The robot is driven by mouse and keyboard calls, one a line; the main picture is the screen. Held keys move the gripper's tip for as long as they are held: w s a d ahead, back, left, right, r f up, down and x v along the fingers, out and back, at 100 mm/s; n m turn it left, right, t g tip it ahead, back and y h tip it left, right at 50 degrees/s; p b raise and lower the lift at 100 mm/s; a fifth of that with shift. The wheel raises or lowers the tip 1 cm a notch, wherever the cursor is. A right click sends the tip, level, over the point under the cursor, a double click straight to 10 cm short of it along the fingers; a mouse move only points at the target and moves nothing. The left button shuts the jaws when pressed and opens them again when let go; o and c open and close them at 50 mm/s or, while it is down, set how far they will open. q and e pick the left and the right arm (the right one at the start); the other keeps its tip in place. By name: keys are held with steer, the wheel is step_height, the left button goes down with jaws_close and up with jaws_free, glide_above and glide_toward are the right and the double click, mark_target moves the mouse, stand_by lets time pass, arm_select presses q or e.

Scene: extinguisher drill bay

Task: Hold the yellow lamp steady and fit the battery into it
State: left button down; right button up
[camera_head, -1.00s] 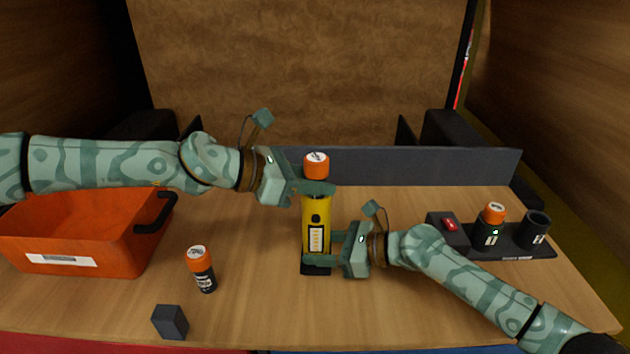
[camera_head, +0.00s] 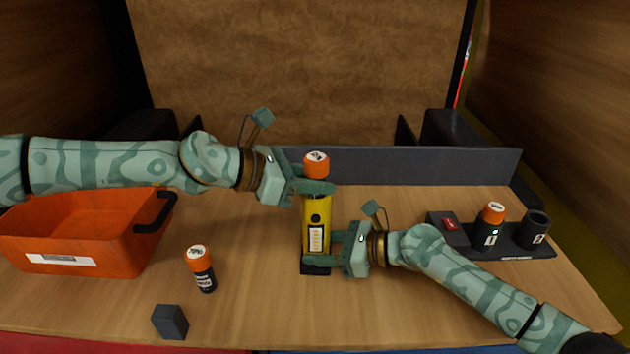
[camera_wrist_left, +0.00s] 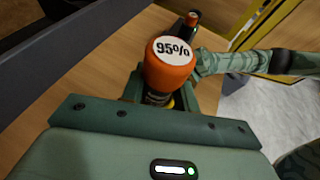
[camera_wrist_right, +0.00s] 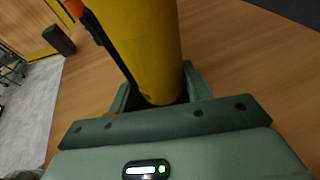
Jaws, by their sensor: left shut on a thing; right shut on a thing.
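The yellow lamp (camera_head: 317,212) stands upright at mid table; its yellow body also fills the top of the right wrist view (camera_wrist_right: 145,45). My right gripper (camera_head: 318,250) is shut around its lower part. A battery with an orange cap (camera_head: 316,163) is upright directly above the lamp; the left wrist view shows "95%" on its cap (camera_wrist_left: 172,60). My left gripper (camera_head: 316,187) is shut on this battery. The gripper fingers hide where the battery's lower end meets the lamp's top, so I cannot tell how deep it sits.
Another orange-capped battery (camera_head: 202,268) stands left of the lamp, near a dark block (camera_head: 170,322). An orange bin (camera_head: 105,255) is at the left. At the right, a black charger (camera_head: 510,250) holds a battery (camera_head: 493,222) in slot 1; cup 2 (camera_head: 537,230) looks empty.

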stand_by(0.4)
arm_select(q)
steer(key=c, duration=1)
jaws_free()
steer(key=shift+o, duration=0.2)
steer(key=v, duration=1.2)
arm_select(e)
steer(key=o, duration=0.8)
